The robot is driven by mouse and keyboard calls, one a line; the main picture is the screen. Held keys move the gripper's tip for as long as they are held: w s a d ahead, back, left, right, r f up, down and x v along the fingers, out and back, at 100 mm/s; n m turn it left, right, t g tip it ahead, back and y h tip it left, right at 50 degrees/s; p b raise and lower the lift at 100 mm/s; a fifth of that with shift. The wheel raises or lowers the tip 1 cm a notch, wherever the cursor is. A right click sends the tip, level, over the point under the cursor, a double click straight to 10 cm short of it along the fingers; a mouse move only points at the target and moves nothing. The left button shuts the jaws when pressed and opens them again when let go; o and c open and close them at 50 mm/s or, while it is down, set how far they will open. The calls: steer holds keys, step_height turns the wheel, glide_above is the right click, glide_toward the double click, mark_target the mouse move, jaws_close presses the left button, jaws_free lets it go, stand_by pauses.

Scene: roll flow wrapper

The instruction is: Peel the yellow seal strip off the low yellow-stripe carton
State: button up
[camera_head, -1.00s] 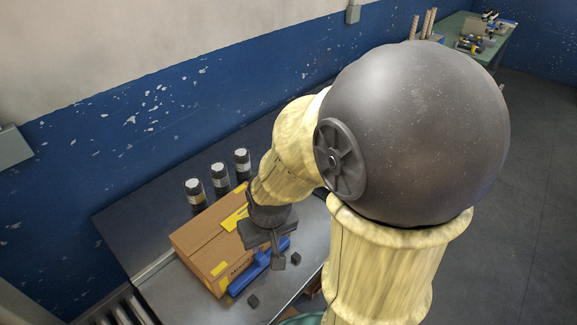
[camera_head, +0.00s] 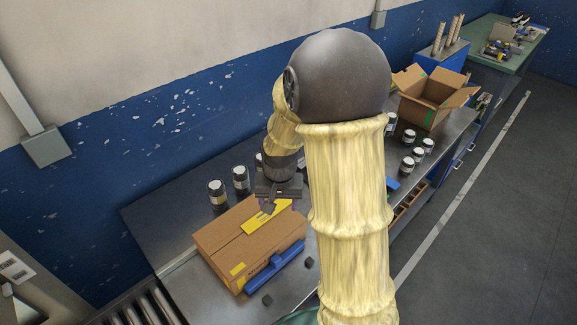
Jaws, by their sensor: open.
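The low carton (camera_head: 232,250) lies flat and closed on the grey metal table, left of my arm. A yellow strip (camera_head: 258,221) lies across the far right part of its top, over the seam. A smaller yellow label (camera_head: 238,269) is on the near left side. My gripper (camera_head: 268,208) points down over the strip's right part, near the carton's far right end. It is open, and nothing shows between its fingers. I cannot tell whether a fingertip touches the strip.
A blue tool (camera_head: 272,268) lies along the carton's near side, with small dark blocks (camera_head: 267,300) beside it. Several dark jars (camera_head: 217,193) stand behind the carton. An open carton (camera_head: 432,98) and white-lidded jars (camera_head: 408,163) are farther right.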

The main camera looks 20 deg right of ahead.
steer(key=w+d+f+m+g+p, duration=0.1)
steer(key=w+d+f+m+p, duration=0.2)
steer(key=w+p, duration=0.3)
steer(key=w+d+f+m+p, duration=0.4)
steer(key=w+d+m+p, duration=0.1)
steer(key=w, duration=0.3)
steer(key=shift+d+m+g+p, duration=0.15)
steer(key=shift+m+g+p, duration=0.25)
steer(key=shift+m+p, duration=0.15)
steer(key=shift+w+d+f+b, duration=0.15)
steer(key=shift+f+b, duration=0.7)
steer(key=shift+f, duration=1.2)
steer(key=f+b, duration=0.3)
steer(key=shift+a+f, duration=0.2)
steer(key=shift+a, duration=0.1)
steer(key=shift+d+f+b, duration=0.2)
steer(key=shift+f+b, duration=0.35)
steer(key=shift+f, duration=0.25)
